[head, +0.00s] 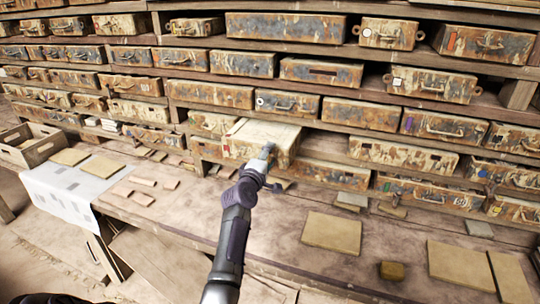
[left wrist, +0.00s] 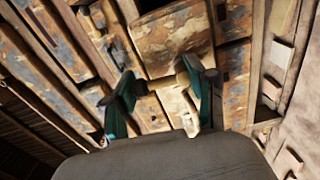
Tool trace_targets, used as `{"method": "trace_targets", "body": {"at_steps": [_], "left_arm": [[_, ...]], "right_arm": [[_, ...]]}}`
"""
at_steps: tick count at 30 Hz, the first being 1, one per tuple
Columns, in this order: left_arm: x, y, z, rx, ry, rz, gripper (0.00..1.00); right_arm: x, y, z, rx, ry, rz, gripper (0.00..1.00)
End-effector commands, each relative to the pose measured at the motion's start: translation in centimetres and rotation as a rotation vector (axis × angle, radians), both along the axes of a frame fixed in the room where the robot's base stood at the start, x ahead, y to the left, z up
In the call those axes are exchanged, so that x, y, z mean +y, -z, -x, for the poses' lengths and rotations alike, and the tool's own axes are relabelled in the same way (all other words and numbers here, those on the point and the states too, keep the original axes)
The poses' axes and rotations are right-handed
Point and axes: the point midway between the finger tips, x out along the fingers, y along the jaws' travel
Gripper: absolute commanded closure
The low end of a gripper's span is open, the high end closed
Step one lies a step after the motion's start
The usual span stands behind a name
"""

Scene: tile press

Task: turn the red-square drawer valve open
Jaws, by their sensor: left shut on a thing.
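A rusty cream drawer (head: 255,131) sticks out of the shelf's lower row, its pale top showing. A small reddish mark shows near its left side, but I cannot make out a clear red square. My left gripper (head: 268,155) is at the drawer's front, reaching in from below. In the left wrist view, the teal fingers of my left gripper (left wrist: 163,95) are shut on a small part at the front of the rusty drawer (left wrist: 174,38). The fingers hide most of that part, so I cannot tell its shape or how it is turned. My right gripper is not in view.
Rusty drawers fill the shelves above and beside. A wooden crate (head: 30,147) stands at the far left. The bench's middle is mostly bare.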

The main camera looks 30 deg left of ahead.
Motion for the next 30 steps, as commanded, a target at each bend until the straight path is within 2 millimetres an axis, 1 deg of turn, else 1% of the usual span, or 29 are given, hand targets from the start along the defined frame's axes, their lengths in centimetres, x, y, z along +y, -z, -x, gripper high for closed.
{"method": "trace_targets", "body": {"at_steps": [1,9,21,22,25,26,30], "left_arm": [[-0.01,0.51,0.06,0.006,0.001,0.021,0.78],[0.06,0.67,0.09,-0.004,0.002,0.071,0.78],[0.03,0.83,0.10,-0.003,0.003,0.077,0.78],[0.02,0.83,0.11,-0.003,0.003,0.077,0.40],[0.03,0.77,0.10,-0.004,0.003,0.077,0.24],[0.04,0.73,0.09,-0.005,0.003,0.076,0.22],[0.07,0.51,0.08,-0.008,0.003,0.074,0.22]], "right_arm": [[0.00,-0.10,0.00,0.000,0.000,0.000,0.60],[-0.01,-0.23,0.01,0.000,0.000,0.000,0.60],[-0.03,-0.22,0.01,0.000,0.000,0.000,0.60],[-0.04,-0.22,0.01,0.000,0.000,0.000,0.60],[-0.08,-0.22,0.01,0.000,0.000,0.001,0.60],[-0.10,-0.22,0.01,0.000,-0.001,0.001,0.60],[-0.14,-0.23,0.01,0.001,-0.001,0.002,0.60]]}}
